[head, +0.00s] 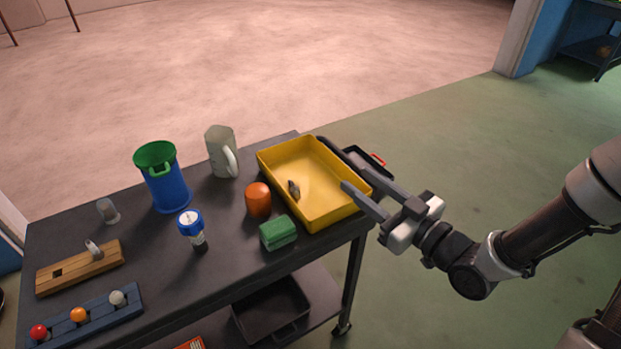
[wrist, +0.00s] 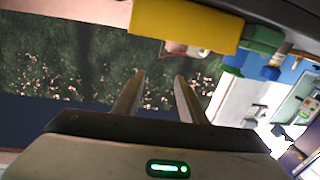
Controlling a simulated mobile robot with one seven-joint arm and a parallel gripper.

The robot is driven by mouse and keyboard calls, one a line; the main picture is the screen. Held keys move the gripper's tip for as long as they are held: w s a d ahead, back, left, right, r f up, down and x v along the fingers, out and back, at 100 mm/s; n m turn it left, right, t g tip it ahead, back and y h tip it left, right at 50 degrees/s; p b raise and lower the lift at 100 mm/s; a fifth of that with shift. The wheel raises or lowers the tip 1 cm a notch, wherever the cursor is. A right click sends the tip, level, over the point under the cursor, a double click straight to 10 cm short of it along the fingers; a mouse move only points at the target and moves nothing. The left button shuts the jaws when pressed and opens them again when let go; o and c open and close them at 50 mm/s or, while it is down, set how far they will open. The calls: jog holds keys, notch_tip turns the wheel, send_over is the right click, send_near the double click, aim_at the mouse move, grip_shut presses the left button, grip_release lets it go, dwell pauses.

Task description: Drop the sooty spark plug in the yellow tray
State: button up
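The yellow tray (head: 322,209) sits at the right end of the dark cart top. A small dark object (head: 294,190), which looks like the sooty spark plug, lies inside it near its left wall. My gripper (head: 352,170) is open and empty, with its fingers at the tray's right side and apart from the dark object. In the wrist view my gripper (wrist: 160,78) shows two spread fingers with nothing between them, and the yellow tray (wrist: 185,22) is at the top. A pale plug-like piece (head: 93,248) stands in the wooden block (head: 80,268), beside a dark square hole.
Left of the tray stand an orange rounded object (head: 258,200), a green block (head: 278,233), a pale jug (head: 220,152), a blue bin (head: 167,190) and a blue-topped gauge (head: 191,226). A blue rack (head: 100,312) holds coloured knobs. Floor is clear right of the cart.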

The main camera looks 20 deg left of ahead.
jog(key=p+v, duration=0.2)
jog(key=v, duration=0.3)
jog(key=shift+s+d, duration=0.1)
jog(key=shift+d, duration=0.1)
